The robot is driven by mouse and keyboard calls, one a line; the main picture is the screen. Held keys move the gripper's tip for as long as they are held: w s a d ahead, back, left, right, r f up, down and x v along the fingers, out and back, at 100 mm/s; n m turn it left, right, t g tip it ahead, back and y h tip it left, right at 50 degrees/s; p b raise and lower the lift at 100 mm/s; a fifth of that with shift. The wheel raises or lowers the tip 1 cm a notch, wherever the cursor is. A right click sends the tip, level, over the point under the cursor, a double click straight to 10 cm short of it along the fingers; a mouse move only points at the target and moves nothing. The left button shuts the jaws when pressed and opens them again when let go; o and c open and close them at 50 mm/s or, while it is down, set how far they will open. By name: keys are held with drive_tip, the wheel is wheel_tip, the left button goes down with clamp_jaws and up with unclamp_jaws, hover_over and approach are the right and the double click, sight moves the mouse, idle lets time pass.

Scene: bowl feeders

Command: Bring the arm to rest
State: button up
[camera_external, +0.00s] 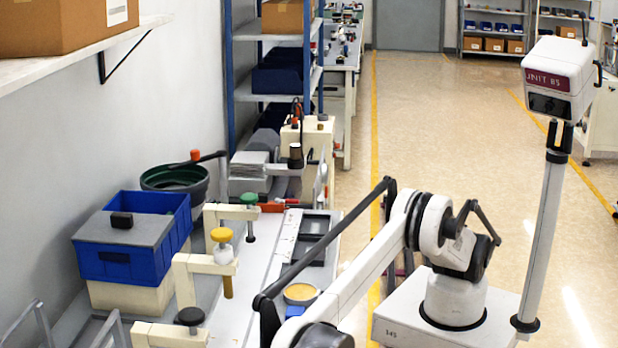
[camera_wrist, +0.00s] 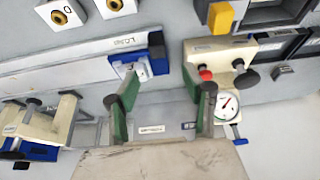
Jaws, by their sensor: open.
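My gripper (camera_wrist: 164,105) shows in the wrist view with two dark green-edged fingers spread wide apart. It is open, and nothing sits between the fingers. Beyond them is a grey surface with a small labelled plate (camera_wrist: 152,129). In the external view my white arm reaches from its base at the lower right toward the lower middle. My gripper does not show there, and the arm's far end leaves the bottom of the picture.
In the wrist view, a cream fixture with a dial gauge (camera_wrist: 226,105) stands close to the right finger. A blue-ended rail piece (camera_wrist: 157,52) lies near the left finger. The external view shows a blue bin (camera_external: 115,262), a green bowl (camera_external: 176,182) and several knobbed fixtures along the bench.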

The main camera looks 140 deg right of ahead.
drive_tip(key=shift+r, duration=0.1)
drive_tip(key=s+r+n+t+y, duration=0.1)
drive_tip(key=s+r+n, duration=0.1)
drive_tip(key=s+r, duration=0.5)
drive_tip(key=s+d+r+n, duration=0.1)
drive_tip(key=s+r+n, duration=0.15)
drive_tip(key=s, duration=0.85)
drive_tip(key=s+r+n+t+y, duration=0.1)
drive_tip(key=s+r+n, duration=0.1)
drive_tip(key=s+r, duration=0.5)
drive_tip(key=s+f+n+t, duration=0.1)
drive_tip(key=s+f, duration=0.4)
drive_tip(key=s, duration=0.6)
drive_tip(key=s+f+n+t+y, duration=0.1)
drive_tip(key=s+f, duration=0.4)
drive_tip(key=s, duration=0.6)
drive_tip(key=s+a+f+n+y, duration=0.1)
drive_tip(key=s+f+n, duration=0.2)
drive_tip(key=s, duration=0.8)
wheel_tip(320, 180, down, 2)
drive_tip(key=shift+t, duration=0.4)
drive_tip(key=shift+s+n, duration=0.1)
drive_tip(key=shift+n, duration=0.15)
